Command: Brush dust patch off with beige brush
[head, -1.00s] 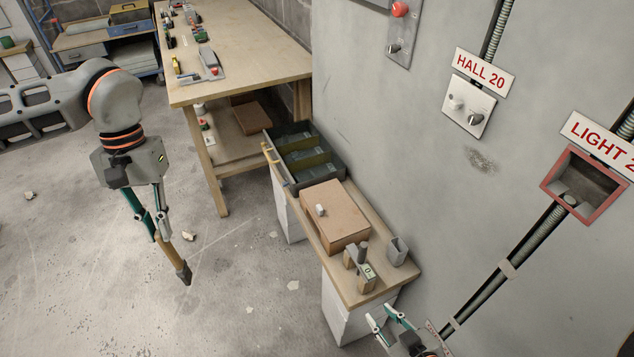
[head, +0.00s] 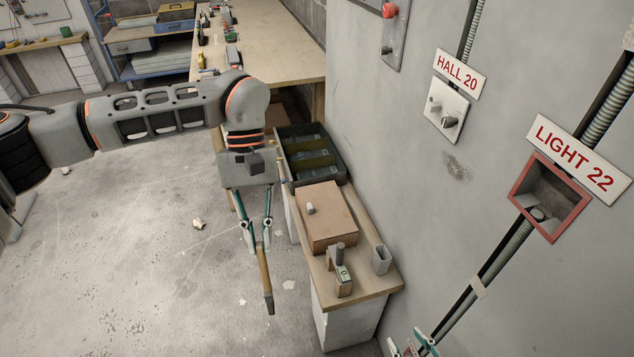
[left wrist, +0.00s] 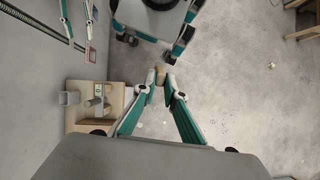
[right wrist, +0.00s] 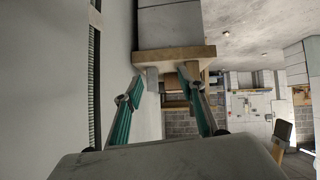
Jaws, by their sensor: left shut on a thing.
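The beige brush (head: 265,280) hangs with its dark end down from my left gripper (head: 258,247), which is shut on its upper part. It also shows end-on between the fingertips in the left wrist view (left wrist: 161,76). The dust patch (head: 456,166) is a dark grey smudge on the wall, below the HALL 20 switch plate (head: 447,109). The brush is well to the left of the patch and apart from the wall. My right gripper (head: 412,346) is low at the bottom edge of the head view; its fingers are apart and empty in the right wrist view (right wrist: 160,85).
A narrow bench (head: 371,287) along the wall carries a cardboard box (head: 327,222), dark bins (head: 312,155), a grey holder (head: 381,260) and a small numbered stand (head: 343,280). A red-framed box (head: 549,200) and conduit (head: 495,265) stick out from the wall.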

